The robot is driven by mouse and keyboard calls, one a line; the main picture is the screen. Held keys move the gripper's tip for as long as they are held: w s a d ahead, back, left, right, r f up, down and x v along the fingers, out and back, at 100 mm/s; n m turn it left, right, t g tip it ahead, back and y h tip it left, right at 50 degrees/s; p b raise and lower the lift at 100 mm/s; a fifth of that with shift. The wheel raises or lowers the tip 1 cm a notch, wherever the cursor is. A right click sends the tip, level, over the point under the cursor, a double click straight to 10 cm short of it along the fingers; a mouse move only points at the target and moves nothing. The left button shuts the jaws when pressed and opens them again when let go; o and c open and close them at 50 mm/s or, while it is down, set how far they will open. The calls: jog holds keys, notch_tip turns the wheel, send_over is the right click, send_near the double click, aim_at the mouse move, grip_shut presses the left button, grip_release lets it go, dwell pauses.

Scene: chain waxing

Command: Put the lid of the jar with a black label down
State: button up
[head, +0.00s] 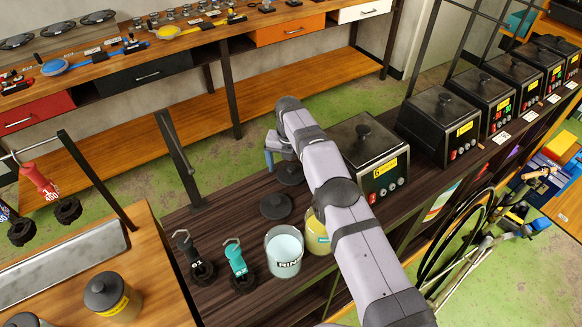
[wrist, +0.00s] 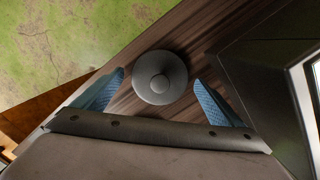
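An open glass jar (head: 285,254) with a dark label bearing pale letters stands on the dark bench, filled with pale liquid. An open jar with yellow contents (head: 317,234) stands beside it, partly hidden by my arm. One round dark lid (head: 276,206) lies flat behind the jars. Another dark lid (head: 290,174) lies farther back, below my gripper (head: 273,158). In the wrist view, a lid with a round knob (wrist: 160,77) lies on the bench between the blue fingertips of my gripper (wrist: 160,78). The fingers are open, with a gap on both sides of the lid.
A black heater box with a yellow label (head: 372,155) stands right of my gripper; it fills the wrist view's right side. Two hooked tools, one black (head: 190,255) and one teal (head: 237,260), are left of the jars. A dark post (head: 178,160) rises at the bench's left edge.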

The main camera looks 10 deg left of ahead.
aim_at(291, 172)
notch_tip(291, 172, up, 12)
jog(key=s, duration=0.1)
jog(key=shift+s+b, duration=0.25)
jog(key=shift+b, duration=0.15)
dwell(0.4)
jog(key=shift+r, duration=0.1)
dwell(0.3)
jog(key=s+d+r+m+p, duration=0.15)
jog(key=s+d+m, duration=0.25)
jog(key=d+m, duration=0.55)
jog(key=s+d+r+m+p, duration=0.1)
jog(key=s+d+r+m, duration=0.25)
jog(key=d+m, duration=0.6)
jog(key=s+d+f+m, duration=0.1)
jog(key=s+d+m, duration=0.2)
jog(key=s+m, duration=0.2)
jog(key=s+d+f+m+g, duration=0.1)
jog(key=s+d+m, duration=0.3)
jog(key=s, duration=0.7)
jog(key=s+d+f+m+p, duration=0.1)
jog(key=s+d+f+m, duration=0.1)
jog(key=s+m, duration=0.6)
jog(key=shift+s+d+f, duration=0.35)
jog(key=shift+d, duration=0.3)
